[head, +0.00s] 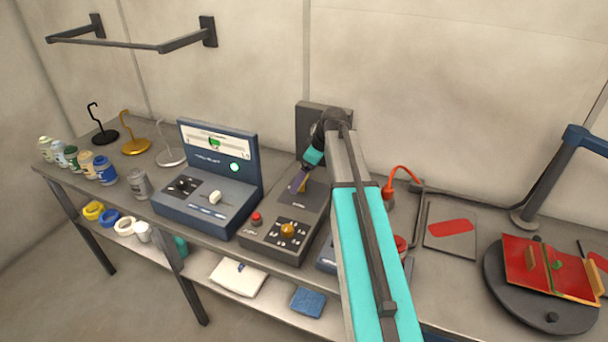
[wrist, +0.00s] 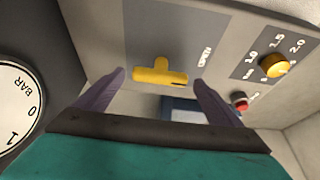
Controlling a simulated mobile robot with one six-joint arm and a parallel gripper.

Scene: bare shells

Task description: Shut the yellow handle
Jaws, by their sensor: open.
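The yellow handle (wrist: 160,75) shows in the wrist view as a T-shaped lever on a dark plate of a grey panel, with the word OPEN printed beside it. Its long bar lies crosswise between my fingertips. My gripper (wrist: 160,78) is open, with one purple finger on each side of the handle; I cannot tell whether either touches it.
The box also carries a yellow knob (head: 288,230) and a red button (head: 256,218). A round gauge (wrist: 18,102) is close by at the left of the wrist view. A blue console (head: 208,195) stands left of the box. Several small bottles and hooks stand further left.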

